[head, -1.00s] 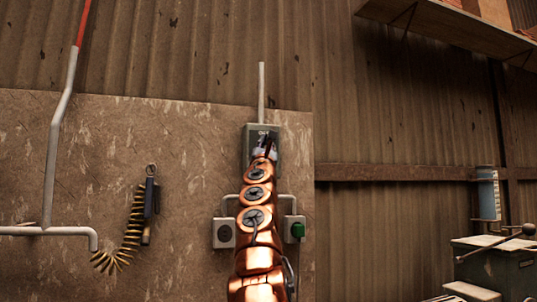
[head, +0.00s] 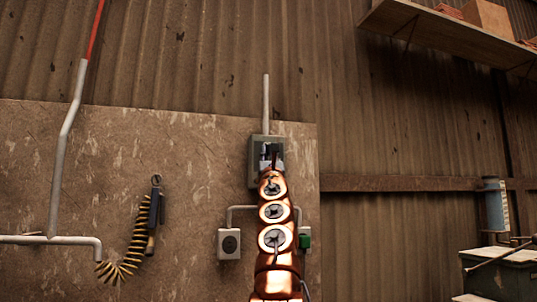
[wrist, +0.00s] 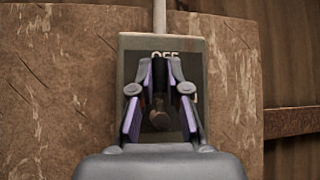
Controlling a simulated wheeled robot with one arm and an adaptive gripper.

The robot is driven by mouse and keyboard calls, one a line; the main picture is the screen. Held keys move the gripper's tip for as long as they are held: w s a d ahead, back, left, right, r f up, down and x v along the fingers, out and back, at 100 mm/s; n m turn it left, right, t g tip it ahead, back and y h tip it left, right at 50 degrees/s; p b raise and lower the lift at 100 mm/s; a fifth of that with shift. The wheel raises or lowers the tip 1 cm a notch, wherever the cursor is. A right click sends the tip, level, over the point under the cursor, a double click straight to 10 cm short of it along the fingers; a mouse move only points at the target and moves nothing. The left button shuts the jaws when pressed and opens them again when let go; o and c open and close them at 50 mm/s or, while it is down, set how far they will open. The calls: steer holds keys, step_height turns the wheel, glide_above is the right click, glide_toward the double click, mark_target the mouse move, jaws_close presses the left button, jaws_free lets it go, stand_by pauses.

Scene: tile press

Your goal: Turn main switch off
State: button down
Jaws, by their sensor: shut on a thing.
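The main switch is a grey box (head: 254,160) high on the wall panel, with a pale pipe running up from its top. In the wrist view the box (wrist: 195,50) fills the middle, with the letters OFF partly visible at its top. My gripper (wrist: 160,70) is in front of the box face, its two fingers pointing up towards the lettering. It is shut on the switch handle (wrist: 158,118), of which a dark, rounded part shows between the fingers. In the head view my arm covers the lower box.
A wall socket (head: 229,244) and a small green fitting (head: 305,241) sit below the box, either side of my arm. A coiled yellow hose (head: 135,240) hangs at left beside a pale pipe (head: 60,165). A shelf (head: 445,30) is at upper right.

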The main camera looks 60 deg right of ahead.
steer(key=c, duration=1.2)
jaws_free()
steer(key=shift+o, duration=0.2)
